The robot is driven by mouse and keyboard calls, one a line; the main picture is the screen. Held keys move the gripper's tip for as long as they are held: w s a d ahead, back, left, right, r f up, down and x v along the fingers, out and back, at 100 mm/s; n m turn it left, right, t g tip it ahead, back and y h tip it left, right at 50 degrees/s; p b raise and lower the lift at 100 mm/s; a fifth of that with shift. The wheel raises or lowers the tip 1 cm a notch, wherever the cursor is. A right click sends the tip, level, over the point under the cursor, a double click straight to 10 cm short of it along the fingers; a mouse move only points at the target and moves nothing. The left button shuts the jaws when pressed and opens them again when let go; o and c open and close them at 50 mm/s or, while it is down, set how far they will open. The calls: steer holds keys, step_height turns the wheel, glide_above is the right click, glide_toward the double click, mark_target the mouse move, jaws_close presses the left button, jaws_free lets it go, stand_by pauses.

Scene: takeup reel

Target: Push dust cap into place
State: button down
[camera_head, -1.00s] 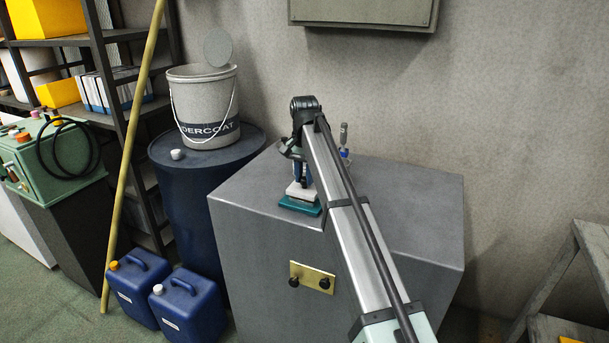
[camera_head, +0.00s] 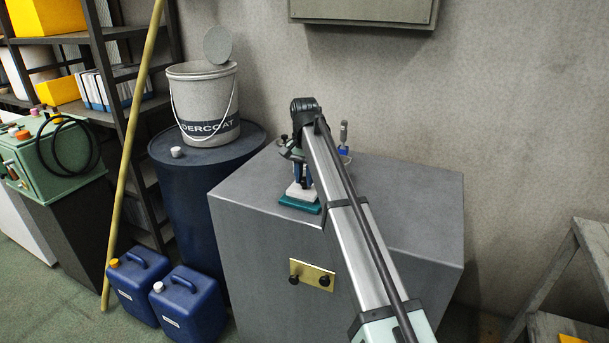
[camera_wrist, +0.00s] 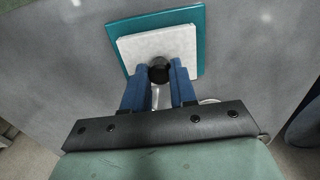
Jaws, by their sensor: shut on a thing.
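A small round black dust cap (camera_wrist: 159,73) shows between the blue fingertips of my gripper (camera_wrist: 160,80) in the wrist view. The fingers are shut on it. It is at the near edge of a white block (camera_wrist: 160,46) that sits on a teal base plate (camera_wrist: 198,18). I cannot tell whether the cap is seated in the block or only touches it. In the head view my gripper (camera_head: 303,174) points down just over the white block (camera_head: 300,191) and the teal base (camera_head: 299,206). The cap is hidden there.
The block stands near the front left of the grey cabinet top (camera_head: 410,205). A small upright item with a blue part (camera_head: 344,137) stands behind my arm. A blue drum (camera_head: 185,200) with an undercoat bucket (camera_head: 203,105) is at left. The cabinet's right side is clear.

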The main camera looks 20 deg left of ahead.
steer(key=shift+f, duration=0.55)
steer(key=shift+c, duration=1.7)
jaws_free()
steer(key=shift+r, duration=0.2)
steer(key=shift+r, duration=2.8)
step_height(320, 180, up, 12)
